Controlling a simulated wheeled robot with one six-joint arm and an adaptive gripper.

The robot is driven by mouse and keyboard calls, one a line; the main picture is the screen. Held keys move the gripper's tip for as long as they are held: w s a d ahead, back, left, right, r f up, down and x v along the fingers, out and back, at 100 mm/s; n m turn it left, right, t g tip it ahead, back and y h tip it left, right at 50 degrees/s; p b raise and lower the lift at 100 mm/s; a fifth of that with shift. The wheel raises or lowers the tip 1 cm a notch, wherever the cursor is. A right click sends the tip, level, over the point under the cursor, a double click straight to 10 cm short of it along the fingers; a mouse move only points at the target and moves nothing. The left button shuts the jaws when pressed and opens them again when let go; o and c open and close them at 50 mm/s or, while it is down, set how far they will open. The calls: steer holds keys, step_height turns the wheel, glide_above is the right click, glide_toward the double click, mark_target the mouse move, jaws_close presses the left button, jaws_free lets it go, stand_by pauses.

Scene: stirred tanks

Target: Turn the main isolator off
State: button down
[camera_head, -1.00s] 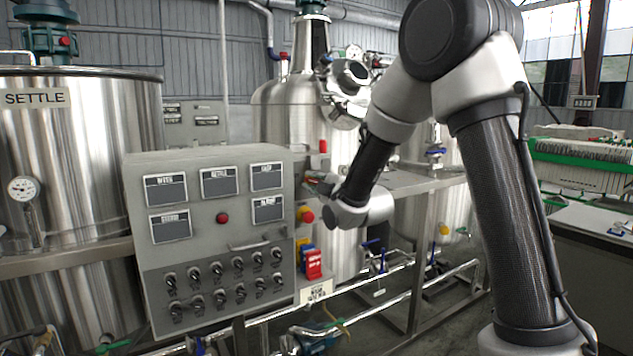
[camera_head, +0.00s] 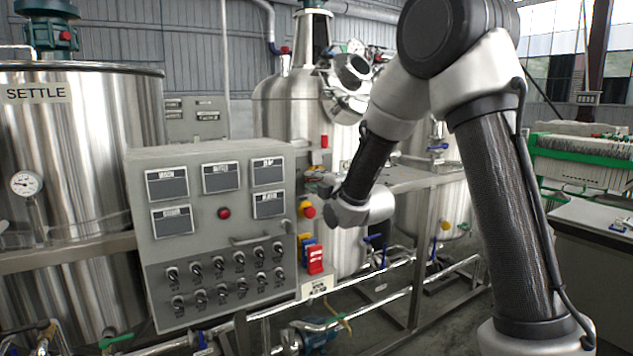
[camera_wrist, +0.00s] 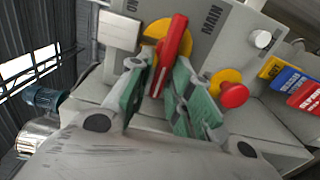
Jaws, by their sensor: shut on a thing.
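The main isolator's red handle (camera_wrist: 172,48) stands on a yellow disc (camera_wrist: 155,30) on a grey plate in the wrist view. The word MAIN is printed beside it. The handle leans a little, its top to the right. My gripper (camera_wrist: 160,90) has its two green-padded fingers on either side of the handle and is shut on it. The handle's lower end sits between the pads. In the head view my gripper (camera_head: 322,186) is small at the right edge of the grey control panel, and the handle is too small to make out there.
A red mushroom button (camera_wrist: 234,95) on a yellow base sits close right of my fingers. Yellow, blue and red tags (camera_wrist: 293,88) hang further right. The control panel (camera_head: 212,240) with rotary switches stands left of my gripper. Pipes run below.

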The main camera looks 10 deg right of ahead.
steer(key=shift+f, duration=0.15)
steer(key=c, duration=1.5)
jaws_free()
steer(key=v, duration=0.7)
steer(key=shift+s, duration=0.25)
